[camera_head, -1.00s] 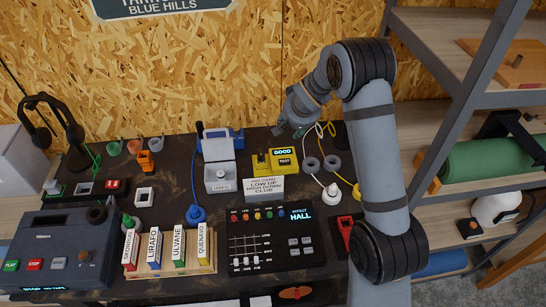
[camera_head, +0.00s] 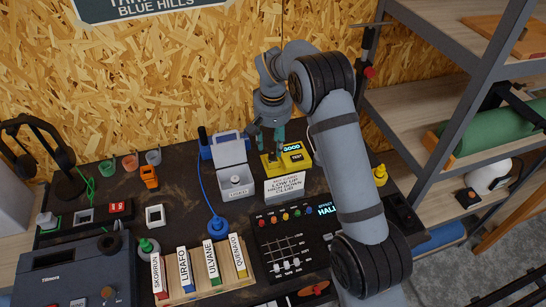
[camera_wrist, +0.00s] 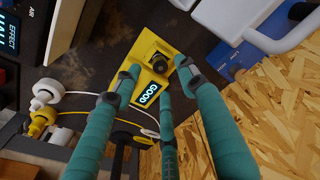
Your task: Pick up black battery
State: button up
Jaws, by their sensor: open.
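The black battery (camera_wrist: 160,62) stands in the yellow tester (camera_wrist: 150,35), seen nearly end-on in the wrist view. The tester (camera_head: 298,160) sits at the back of the bench in the head view, its small display lit; the display reads GOOD in the wrist view. My gripper (camera_head: 271,146) points down over the tester's left part and hides most of the battery in the head view. In the wrist view my gripper (camera_wrist: 159,75) has its teal fingers spread, with the battery between and just beyond the tips. I cannot tell whether any finger touches it.
A white-and-grey box (camera_head: 236,180) stands close left of the tester, with a blue case (camera_head: 227,137) behind it. A white label block (camera_head: 285,188) is in front. The chipboard wall (camera_head: 180,80) rises close behind. White and yellow plugs (camera_wrist: 45,92) with cords lie nearby.

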aim_at(272, 153)
jog(key=f+p, duration=0.1)
jog(key=f, duration=0.1)
jog(key=w+f+p, duration=0.1)
jog(key=f, duration=0.2)
jog(key=shift+c, duration=0.3)
grip_shut()
